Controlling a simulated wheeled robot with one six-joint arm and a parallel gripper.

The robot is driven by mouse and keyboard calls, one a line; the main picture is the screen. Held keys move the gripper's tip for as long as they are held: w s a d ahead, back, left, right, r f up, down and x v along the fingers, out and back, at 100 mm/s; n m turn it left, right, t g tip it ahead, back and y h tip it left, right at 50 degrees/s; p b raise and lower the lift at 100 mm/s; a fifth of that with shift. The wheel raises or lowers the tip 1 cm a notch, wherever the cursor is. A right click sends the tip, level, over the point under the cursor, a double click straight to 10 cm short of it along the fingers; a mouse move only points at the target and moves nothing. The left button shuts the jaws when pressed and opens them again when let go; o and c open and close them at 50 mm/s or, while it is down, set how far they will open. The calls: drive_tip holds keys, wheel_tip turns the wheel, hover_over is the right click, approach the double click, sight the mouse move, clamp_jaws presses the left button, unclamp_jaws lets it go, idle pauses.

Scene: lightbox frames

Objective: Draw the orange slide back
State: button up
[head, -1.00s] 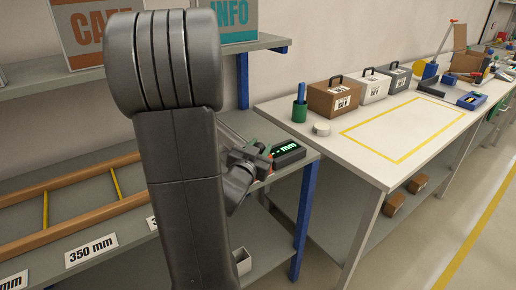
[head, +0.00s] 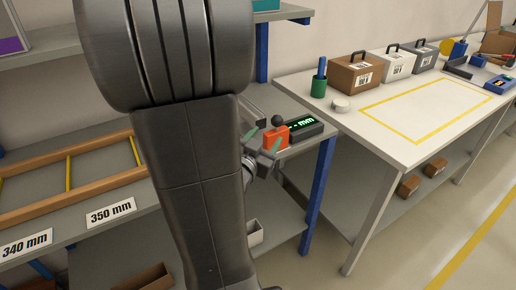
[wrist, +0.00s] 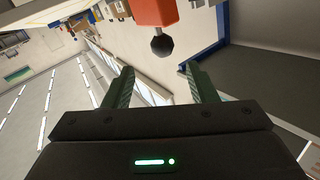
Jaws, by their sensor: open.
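The orange slide (head: 275,136) is a small block with a dark round knob on top, on the right end of the grey bench beside a black readout showing green "-- mm" (head: 304,128). In the wrist view the slide (wrist: 154,11) is at the top, with its black knob (wrist: 162,45) pointing toward the space between my fingers. My gripper (head: 261,144) is open and empty, just left of the slide in the head view. In the wrist view its two green fingers (wrist: 158,82) are apart, and the knob is beyond their tips. My arm hides part of the bench.
A wooden frame with yellow rungs (head: 73,160) lies on the bench at left, behind labels "340 mm" and "350 mm" (head: 111,212). A white table (head: 345,122) at right holds several cases and a green cup (head: 319,86). A blue post (head: 319,190) stands at the bench's right end.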

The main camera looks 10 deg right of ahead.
sight(275, 123)
drive_tip(key=shift+v, duration=2.1)
drive_tip(key=x, duration=1.4)
drive_tip(key=shift+a, duration=0.1)
